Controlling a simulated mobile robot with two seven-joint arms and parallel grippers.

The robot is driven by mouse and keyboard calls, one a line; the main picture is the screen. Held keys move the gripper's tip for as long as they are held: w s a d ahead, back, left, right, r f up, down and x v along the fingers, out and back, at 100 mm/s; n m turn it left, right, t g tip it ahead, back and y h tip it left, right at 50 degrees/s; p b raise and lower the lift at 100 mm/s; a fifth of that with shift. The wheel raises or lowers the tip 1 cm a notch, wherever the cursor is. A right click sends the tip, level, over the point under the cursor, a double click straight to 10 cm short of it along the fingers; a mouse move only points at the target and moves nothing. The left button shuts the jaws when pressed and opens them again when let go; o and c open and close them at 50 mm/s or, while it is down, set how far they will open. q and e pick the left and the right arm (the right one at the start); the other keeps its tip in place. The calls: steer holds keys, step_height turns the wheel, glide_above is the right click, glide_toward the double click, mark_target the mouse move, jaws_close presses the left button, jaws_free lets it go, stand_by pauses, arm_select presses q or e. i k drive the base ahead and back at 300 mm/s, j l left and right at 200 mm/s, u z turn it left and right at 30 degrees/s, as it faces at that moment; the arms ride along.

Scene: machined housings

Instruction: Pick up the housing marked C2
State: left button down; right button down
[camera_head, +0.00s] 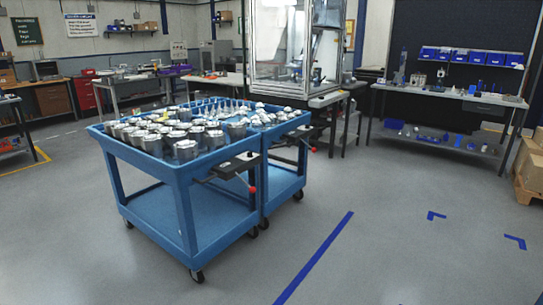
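Many silver machined housings (186,149) stand crowded on the top tray of a blue cart (177,172) left of centre. More housings (270,113) sit on a second blue cart (285,166) just behind and to the right. Any markings such as C2 are too small to read, so I cannot tell which housing is C2. Neither of my grippers is in view.
A black bracket with a red knob (251,189) juts from the near cart's right side. Open grey floor with a blue line (314,258) lies to the right. A workbench (450,96) with blue bins stands at the back right. Cardboard boxes (528,170) are at the right edge.

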mark_target(236, 131)
steer(key=i+l+z, duration=0.25)
steer(key=i, duration=0.3)
steer(key=i+z, duration=0.25)
steer(key=i, duration=0.35)
steer(key=i+l+u, duration=0.2)
steer(key=u, duration=0.2)
steer(key=i+l+u, duration=0.65)
steer(key=l+u, duration=0.15)
steer(key=i+l+u, duration=0.15)
steer(key=l+u, duration=0.2)
steer(key=i+l+u, duration=0.15)
steer(key=l+u, duration=0.2)
steer(key=l, duration=0.4)
steer(key=l+u, duration=0.4)
steer(key=l, duration=0.3)
steer(key=i, duration=0.05)
